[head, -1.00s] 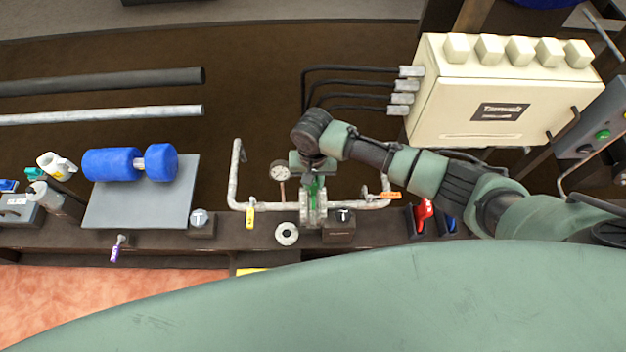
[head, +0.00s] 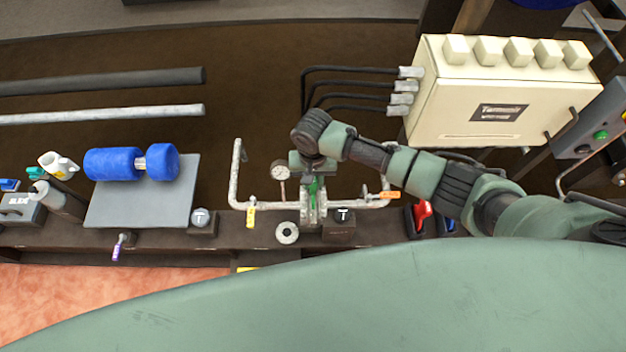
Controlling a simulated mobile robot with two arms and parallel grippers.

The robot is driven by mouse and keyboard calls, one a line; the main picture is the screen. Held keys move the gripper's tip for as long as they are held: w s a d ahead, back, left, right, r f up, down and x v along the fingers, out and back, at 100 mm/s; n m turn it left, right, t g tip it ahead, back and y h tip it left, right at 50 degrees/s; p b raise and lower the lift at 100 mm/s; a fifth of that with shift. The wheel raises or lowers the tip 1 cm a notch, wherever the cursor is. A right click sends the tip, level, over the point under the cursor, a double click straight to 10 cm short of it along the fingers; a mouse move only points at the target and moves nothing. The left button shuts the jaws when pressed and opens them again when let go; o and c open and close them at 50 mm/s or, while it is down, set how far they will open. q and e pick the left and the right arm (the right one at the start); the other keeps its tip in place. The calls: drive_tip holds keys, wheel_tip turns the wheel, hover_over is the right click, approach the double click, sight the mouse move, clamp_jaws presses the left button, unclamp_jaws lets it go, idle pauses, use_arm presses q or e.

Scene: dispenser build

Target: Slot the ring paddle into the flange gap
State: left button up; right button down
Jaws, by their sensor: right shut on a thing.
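The flange pair (head: 304,207) sits in the grey pipe run (head: 272,206) near the front edge of the bench. My right gripper (head: 314,180) is above the flanges, pointing down, and is shut on a green piece, the paddle (head: 314,190). The paddle's lower part is between or right at the flange discs; how deep it sits cannot be told. The ring end is hidden by the flanges. A loose grey ring (head: 287,233) lies on the bench in front of the flanges. My left gripper is not in view.
A pressure gauge (head: 280,170) stands just left of the flanges. A dark block (head: 339,227) is close on the right. A yellow tag (head: 250,217) and an orange tag (head: 390,195) hang on the pipe. A cream box (head: 470,105) stands behind my right arm.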

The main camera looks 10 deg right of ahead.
drive_tip(key=shift+f, duration=0.35)
drive_tip(key=shift+f+b, duration=0.4)
drive_tip(key=shift+f, duration=1)
drive_tip(key=shift+f+b, duration=0.85)
drive_tip(key=shift+f, duration=0.85)
drive_tip(key=shift+f+b, duration=0.35)
drive_tip(key=shift+f, duration=0.3)
